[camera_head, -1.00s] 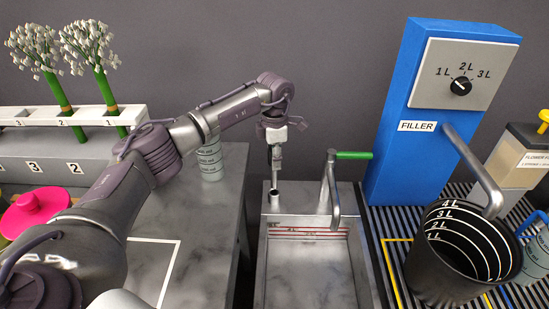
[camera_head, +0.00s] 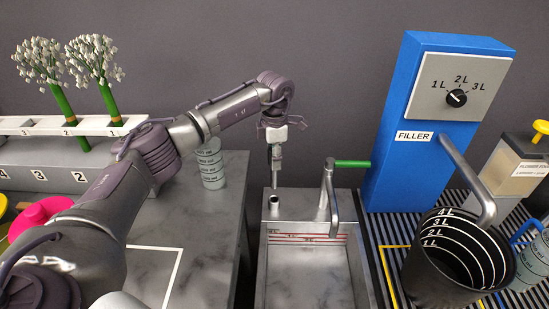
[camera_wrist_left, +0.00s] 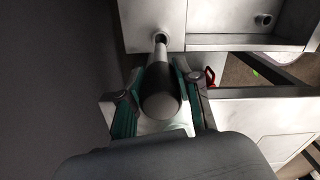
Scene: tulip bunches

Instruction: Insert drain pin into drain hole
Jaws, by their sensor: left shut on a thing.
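My left gripper (camera_head: 275,150) hangs above the left back corner of the metal sink (camera_head: 262,262). It is shut on the drain pin (camera_head: 276,178), a grey upright rod with a thick rounded dark and light end. That end (camera_wrist_left: 160,92) shows between the green finger pads in the left wrist view. The drain hole (camera_head: 274,199) is a short round opening in the sink's back ledge. In the head view the pin's lower end is just above it, with a small gap. In the left wrist view the tip overlaps the hole (camera_wrist_left: 161,37). My right gripper is out of view.
A tap (camera_head: 329,190) with a green lever (camera_head: 353,163) stands right of the hole. A blue filler (camera_head: 388,165) and black measuring bucket (camera_head: 430,270) are further right. The basin looks empty.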

